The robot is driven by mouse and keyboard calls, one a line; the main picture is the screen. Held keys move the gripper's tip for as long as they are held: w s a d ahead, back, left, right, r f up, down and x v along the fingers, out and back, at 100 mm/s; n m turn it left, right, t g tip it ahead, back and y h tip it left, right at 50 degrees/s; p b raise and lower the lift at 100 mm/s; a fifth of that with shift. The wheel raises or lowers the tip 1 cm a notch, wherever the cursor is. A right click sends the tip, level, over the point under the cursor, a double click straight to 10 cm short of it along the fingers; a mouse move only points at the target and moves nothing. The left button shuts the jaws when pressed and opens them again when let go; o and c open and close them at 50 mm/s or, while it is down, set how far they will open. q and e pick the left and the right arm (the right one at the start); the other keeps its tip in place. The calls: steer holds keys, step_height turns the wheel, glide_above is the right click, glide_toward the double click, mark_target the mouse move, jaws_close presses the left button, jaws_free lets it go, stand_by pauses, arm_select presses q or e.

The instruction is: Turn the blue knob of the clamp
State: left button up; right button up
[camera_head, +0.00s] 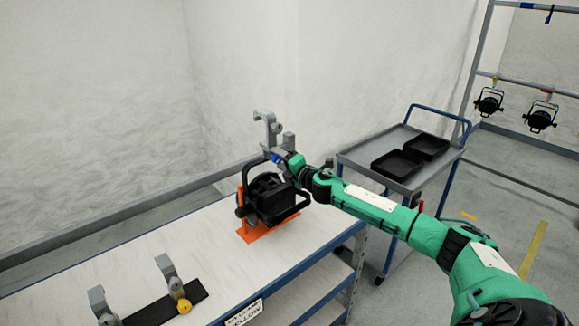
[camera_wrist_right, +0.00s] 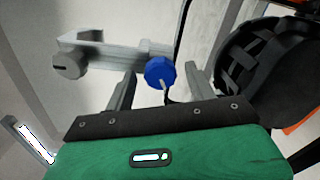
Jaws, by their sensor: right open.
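The grey hook clamp (camera_head: 266,130) stands upright above a black par can (camera_head: 268,198), which sits on an orange stand (camera_head: 256,233) on the bench. The clamp's blue knob (camera_head: 277,158) is partly hidden by my right gripper (camera_head: 288,151) in the head view. In the right wrist view the blue knob (camera_wrist_right: 160,72) lies between and just beyond the two open fingers of my right gripper (camera_wrist_right: 158,90), nearer the left finger. The clamp body (camera_wrist_right: 110,54) runs off to the left there. I cannot tell whether a finger touches the knob. My left gripper is not in view.
The white bench (camera_head: 190,250) also holds a black strip (camera_head: 150,312) with grey clamps, one with a yellow knob (camera_head: 184,306). A grey cart (camera_head: 365,160) with black trays stands behind my right arm. More par cans (camera_head: 540,118) hang from a rack at the far right.

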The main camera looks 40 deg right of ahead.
steer(key=s+d+b, duration=0.1)
steer(key=s+b, duration=0.5)
steer(key=s, duration=0.7)
steer(key=shift+s, duration=0.3)
stand_by(0.3)
